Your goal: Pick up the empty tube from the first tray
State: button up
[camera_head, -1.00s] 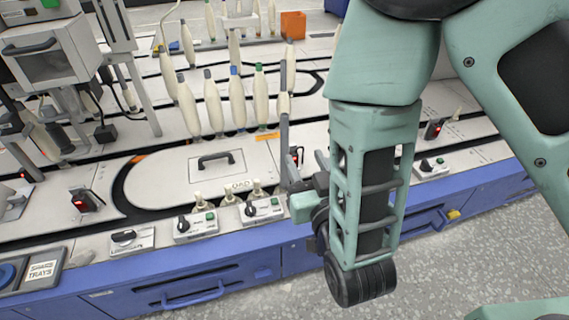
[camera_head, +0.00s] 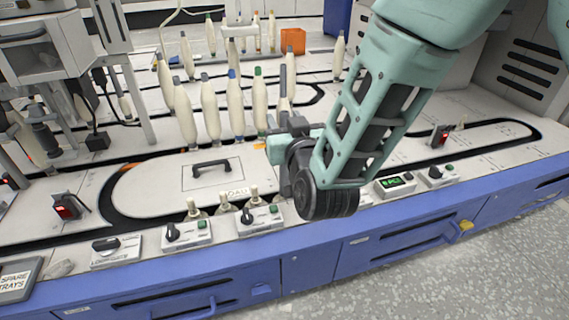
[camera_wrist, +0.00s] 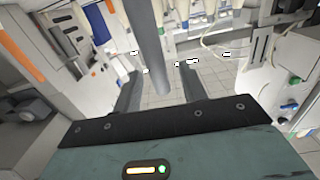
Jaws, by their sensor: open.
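A slim grey tube (camera_head: 283,80) stands upright at the right end of the front row of wound bobbins, with a cream part below it; my gripper hides its lower end. In the wrist view a plain grey tube (camera_wrist: 147,45) comes down from the top edge between my two spread fingers, with a gap on either side. My gripper (camera_head: 285,125) is open, low in front of the tube, beside the white cover plate. In the wrist view its fingertips (camera_wrist: 158,80) point away over the floor. The tray under the tube is hidden.
Several cream bobbins (camera_head: 210,108) with coloured tips stand close on the left. A white plate with a black handle (camera_head: 210,167) and knob boxes (camera_head: 260,220) line the front. An orange box (camera_head: 292,40) sits behind. The track on the right is mostly clear.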

jog(key=shift+w+a, duration=0.15)
jog(key=shift+w, duration=0.35)
grip_shut()
